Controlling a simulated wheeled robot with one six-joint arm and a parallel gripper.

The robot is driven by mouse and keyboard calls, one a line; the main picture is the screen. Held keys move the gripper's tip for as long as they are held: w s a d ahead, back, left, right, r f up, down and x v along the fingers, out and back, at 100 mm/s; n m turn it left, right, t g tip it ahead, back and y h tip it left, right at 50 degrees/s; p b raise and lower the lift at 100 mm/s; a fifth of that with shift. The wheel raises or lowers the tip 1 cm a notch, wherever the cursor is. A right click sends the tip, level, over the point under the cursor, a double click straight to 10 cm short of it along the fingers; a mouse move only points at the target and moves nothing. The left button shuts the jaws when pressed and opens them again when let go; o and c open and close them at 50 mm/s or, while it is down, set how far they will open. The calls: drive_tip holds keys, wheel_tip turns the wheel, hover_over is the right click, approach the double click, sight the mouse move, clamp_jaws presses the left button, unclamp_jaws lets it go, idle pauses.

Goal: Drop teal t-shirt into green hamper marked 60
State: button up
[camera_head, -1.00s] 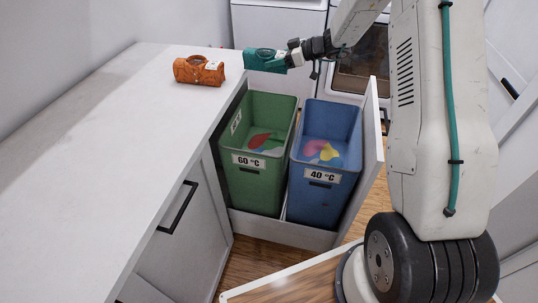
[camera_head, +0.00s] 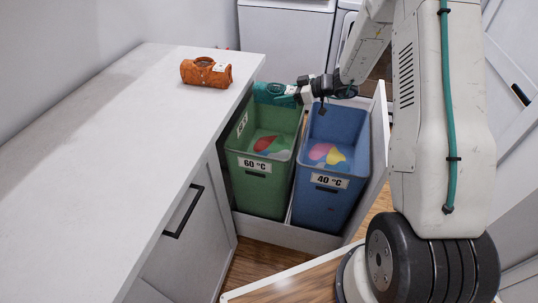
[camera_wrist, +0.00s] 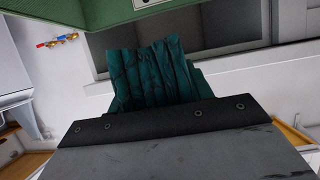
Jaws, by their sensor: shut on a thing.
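The teal t-shirt (camera_head: 274,92) is a folded bundle held in my gripper (camera_head: 300,92), at the far rim of the green hamper in the head view. My gripper is shut on it. In the wrist view the teal t-shirt (camera_wrist: 152,75) shows its folds beyond the dark gripper edge (camera_wrist: 160,122). The green hamper (camera_head: 258,190), marked 60 °C, stands open in the pull-out drawer with red and other coloured cloth at its bottom. A green surface (camera_wrist: 120,10) crosses the top of the wrist view. Whether the shirt touches the rim cannot be told.
The blue hamper (camera_head: 322,200), marked 40 °C, stands right of the green one. An orange folded shirt (camera_head: 206,73) lies on the white counter (camera_head: 110,150) at left. The drawer's front panel (camera_head: 379,150) rises right of the blue hamper. White appliances (camera_head: 285,35) stand behind.

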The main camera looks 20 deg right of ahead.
sight(282, 106)
drive_tip(key=f, duration=0.4)
drive_tip(key=shift+a, duration=0.4)
drive_tip(key=shift+f, duration=0.6)
drive_tip(key=o, duration=1.2)
drive_tip(key=shift+o, duration=0.2)
drive_tip(key=v, duration=0.7)
drive_tip(key=shift+d+r, duration=0.2)
drive_tip(key=shift+d, duration=0.15)
drive_tip(key=shift+s, duration=0.15)
